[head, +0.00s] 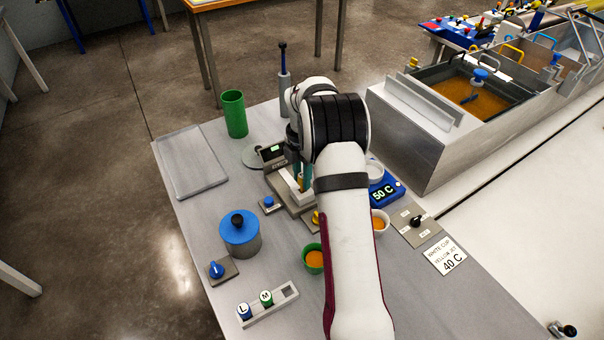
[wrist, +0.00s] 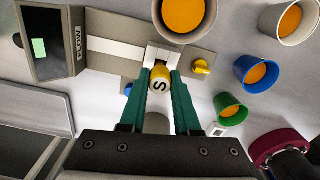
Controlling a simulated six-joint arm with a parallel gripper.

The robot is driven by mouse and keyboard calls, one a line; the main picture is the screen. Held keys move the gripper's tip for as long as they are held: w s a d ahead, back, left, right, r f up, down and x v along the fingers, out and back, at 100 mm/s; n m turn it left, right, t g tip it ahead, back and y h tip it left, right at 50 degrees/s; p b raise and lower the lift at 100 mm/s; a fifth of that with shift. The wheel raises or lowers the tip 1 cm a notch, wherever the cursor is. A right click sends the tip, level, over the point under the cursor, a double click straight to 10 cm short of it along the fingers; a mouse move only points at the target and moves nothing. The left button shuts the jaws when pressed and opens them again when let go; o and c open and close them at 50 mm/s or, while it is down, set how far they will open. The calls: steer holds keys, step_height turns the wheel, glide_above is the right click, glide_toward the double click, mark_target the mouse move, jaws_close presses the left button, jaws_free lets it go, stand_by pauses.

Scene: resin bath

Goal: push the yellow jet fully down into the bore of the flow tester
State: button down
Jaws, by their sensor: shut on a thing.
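The yellow jet (wrist: 159,78), marked S on its top, is between the green fingers of my gripper (wrist: 161,74) in the wrist view. My gripper is shut on it. The jet is at the pale grey block of the flow tester (wrist: 115,47); the bore is hidden, so I cannot tell how deep the jet sits. In the head view my arm covers much of the flow tester (head: 284,189), and the fingers (head: 301,176) show only in part beside its column.
Several cups of orange resin stand near: a blue cup (wrist: 256,74), a white cup (wrist: 288,22) and a green cup (wrist: 229,109). A yellow knob (wrist: 201,66) is close to the right finger. A rack (head: 268,304) holds jets L and M. A flat tray (head: 190,160) lies left.

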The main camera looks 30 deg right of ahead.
steer(key=shift+f, duration=1.05)
steer(key=c, duration=0.5)
jaws_free()
steer(key=shift+c, duration=0.2)
step_height(320, 180, up, 16)
steer(key=shift+f, duration=0.1)
